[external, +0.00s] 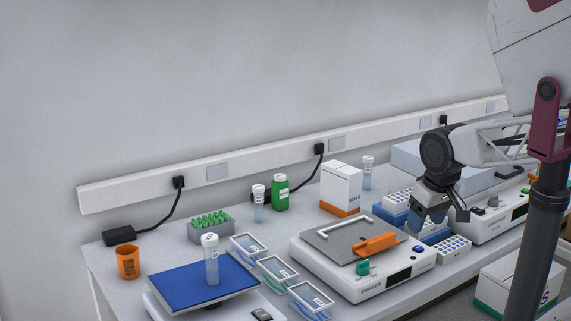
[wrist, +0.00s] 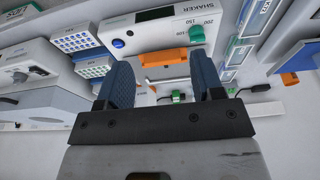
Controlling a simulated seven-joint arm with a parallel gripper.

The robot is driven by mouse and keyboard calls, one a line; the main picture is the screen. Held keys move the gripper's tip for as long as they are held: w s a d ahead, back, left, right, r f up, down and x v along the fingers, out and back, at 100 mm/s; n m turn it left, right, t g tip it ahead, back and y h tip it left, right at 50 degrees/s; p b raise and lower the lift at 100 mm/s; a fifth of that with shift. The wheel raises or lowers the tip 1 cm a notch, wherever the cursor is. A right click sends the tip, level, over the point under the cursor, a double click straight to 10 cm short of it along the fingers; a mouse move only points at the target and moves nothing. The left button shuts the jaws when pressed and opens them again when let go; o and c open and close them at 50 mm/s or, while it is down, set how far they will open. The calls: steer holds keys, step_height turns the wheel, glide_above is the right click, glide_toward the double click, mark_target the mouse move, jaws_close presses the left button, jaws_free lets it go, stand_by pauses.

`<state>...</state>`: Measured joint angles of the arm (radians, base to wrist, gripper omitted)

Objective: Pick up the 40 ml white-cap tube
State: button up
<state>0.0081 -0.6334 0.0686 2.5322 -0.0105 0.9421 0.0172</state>
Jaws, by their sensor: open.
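Three clear tubes with pale caps show in the external view. One tube (external: 212,262) stands upright on a blue pad at the front left. Another tube (external: 259,206) stands beside a green bottle, and a third tube (external: 367,173) stands at the back, right of a white box. I cannot read their volumes, so I cannot tell which is the 40 ml one. My gripper (external: 430,222) is above the racks at the right, apart from all three tubes. In the wrist view its blue fingers (wrist: 163,76) are spread with nothing held between them. No tube is clear there.
A white shaker (external: 365,282) with an orange clamp (external: 375,244) stands between my gripper and the front-left tube. The green bottle (external: 280,194), white-orange box (external: 341,187), green-cap rack (external: 209,227), orange cup (external: 128,262) and several clear trays (external: 278,268) crowd the bench.

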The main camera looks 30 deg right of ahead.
mark_target(263, 189)
steer(key=shift+o, duration=0.6)
steer(key=w+a+f+t, duration=0.15)
steer(key=w+t, duration=0.45)
steer(key=w, duration=2.3)
steer(key=w+a+f+t+y, duration=0.1)
steer(key=w+f, duration=0.2)
steer(key=w, duration=0.4)
steer(key=w+a+f+n+t+y, duration=0.1)
steer(key=w+a+f+t, duration=0.1)
steer(key=w, duration=0.6)
steer(key=w+a+f+n+t, duration=0.1)
steer(key=w+f, duration=0.3)
steer(key=w, duration=0.4)
steer(key=shift+a+f+t+y, duration=0.15)
steer(key=shift+a+t+y, duration=0.25)
steer(key=shift+a, duration=0.2)
steer(key=shift+x, duration=1.25)
